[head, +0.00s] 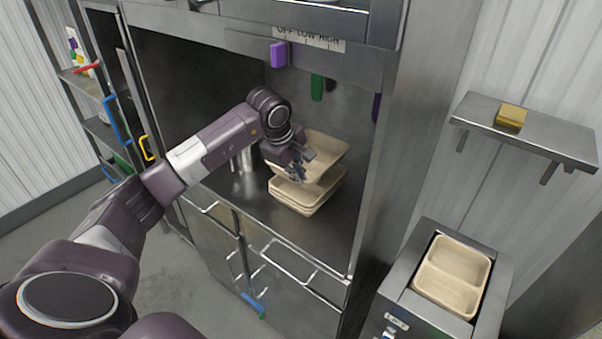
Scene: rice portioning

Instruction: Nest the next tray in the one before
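My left gripper (300,167) is inside the steel cabinet bay, at the left rim of a beige tray (328,152). It appears shut on that rim. The tray is tilted and sits above a stack of similar beige trays (312,198) on the bay floor; a gap shows between them at the left, and I cannot tell whether they touch elsewhere. The gripper hides part of the held tray's near left side. Another beige tray (453,268), with a divider, sits in a steel machine (405,300) at the lower right. My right gripper is out of view.
The bay has side walls and a top edge around my arm. Shiny cylinders (243,160) stand left of the stack. The bay floor (333,235) in front is clear. A wall shelf (545,135) with a yellow sponge-like block (511,115) is at the right.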

